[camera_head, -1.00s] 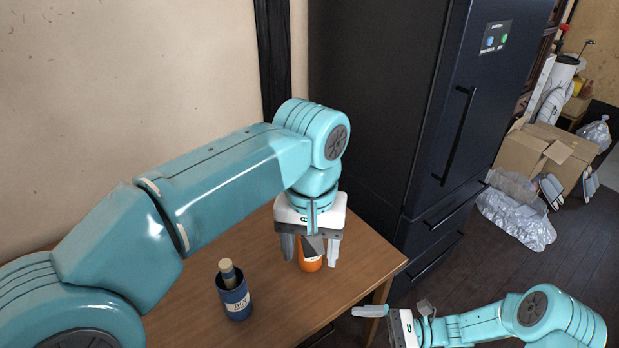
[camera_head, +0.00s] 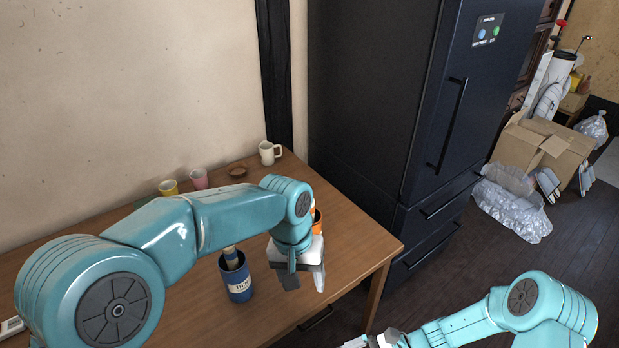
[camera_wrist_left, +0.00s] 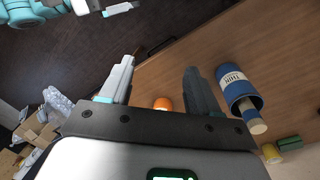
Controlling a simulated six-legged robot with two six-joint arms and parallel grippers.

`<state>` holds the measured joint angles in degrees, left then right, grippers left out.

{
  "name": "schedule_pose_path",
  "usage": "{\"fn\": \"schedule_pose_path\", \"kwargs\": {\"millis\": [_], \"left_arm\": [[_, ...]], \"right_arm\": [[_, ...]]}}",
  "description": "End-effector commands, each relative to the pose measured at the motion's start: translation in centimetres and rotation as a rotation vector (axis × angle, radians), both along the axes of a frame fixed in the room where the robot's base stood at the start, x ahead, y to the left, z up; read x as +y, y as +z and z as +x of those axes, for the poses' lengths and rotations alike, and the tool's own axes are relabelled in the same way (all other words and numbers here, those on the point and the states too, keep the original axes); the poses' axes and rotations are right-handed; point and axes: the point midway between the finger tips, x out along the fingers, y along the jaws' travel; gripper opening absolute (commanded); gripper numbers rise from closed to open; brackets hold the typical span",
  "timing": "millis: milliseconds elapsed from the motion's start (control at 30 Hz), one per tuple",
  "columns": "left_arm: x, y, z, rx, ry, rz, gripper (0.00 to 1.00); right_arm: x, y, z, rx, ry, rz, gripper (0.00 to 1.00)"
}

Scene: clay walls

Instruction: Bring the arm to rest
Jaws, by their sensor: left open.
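My left gripper (camera_head: 305,284) is open and empty, over the front part of the wooden table (camera_head: 355,243). In the left wrist view its two fingers (camera_wrist_left: 158,72) are spread apart with nothing held between them. An orange container (camera_head: 316,222) stands on the table behind my left wrist, mostly hidden by it; a bit of orange (camera_wrist_left: 163,104) shows in the wrist view. A blue labelled cup (camera_head: 238,284) with a cork-coloured topped item in it stands left of the gripper. My right gripper (camera_head: 372,342) is at the bottom edge, mostly cut off.
A dark fridge (camera_head: 436,130) borders the table on the right. Cardboard boxes (camera_head: 540,148) and plastic bags lie on the floor beyond.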

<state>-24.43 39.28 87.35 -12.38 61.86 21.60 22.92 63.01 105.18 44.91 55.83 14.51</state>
Motion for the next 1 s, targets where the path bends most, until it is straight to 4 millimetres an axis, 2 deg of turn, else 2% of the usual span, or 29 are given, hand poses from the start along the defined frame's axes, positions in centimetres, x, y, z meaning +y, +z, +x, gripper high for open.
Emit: {"fn": "schedule_pose_path", "kwargs": {"millis": [33,167,200,267,300,400,500,633,733,1000], "left_arm": [[0.7,-2.5,-0.3,0.018,0.008,-0.015,0.62],[2.5,-9.8,-2.0,0.043,0.041,-0.083,0.62],[3.4,-12.5,-3.0,0.05,0.061,-0.109,0.62],[4.7,-16.6,-5.2,0.056,0.104,-0.151,0.62],[5.7,-19.0,-7.0,0.055,0.136,-0.175,0.62],[7.7,-23.3,-11.5,0.043,0.219,-0.215,0.62],[9.2,-25.4,-15.5,0.027,0.288,-0.227,0.62],[10.3,-26.4,-18.5,0.007,0.34,-0.224,0.62],[10.6,-26.6,-19.4,-0.002,0.354,-0.221,0.62],[10.6,-26.6,-19.4,-0.002,0.354,-0.221,0.62]], "right_arm": [[0.1,-0.7,-1.3,-0.023,0.047,-0.052,1.0],[-0.3,-3.2,-5.0,-0.135,0.21,-0.221,1.0],[-0.7,-4.0,-6.2,-0.193,0.277,-0.283,1.0],[-1.4,-5.1,-7.9,-0.305,0.392,-0.376,1.0],[-1.9,-5.6,-8.7,-0.392,0.467,-0.431,1.0],[-2.8,-6.1,-9.6,-0.618,0.624,-0.529,1.0],[-2.8,-5.7,-9.6,-0.818,0.726,-0.578,1.0],[-2.3,-4.9,-9.3,-0.987,0.787,-0.6,1.0],[-2.0,-4.5,-9.1,-1.041,0.801,-0.605,1.0],[-2.0,-4.5,-9.1,-1.041,0.801,-0.605,1.0]]}}
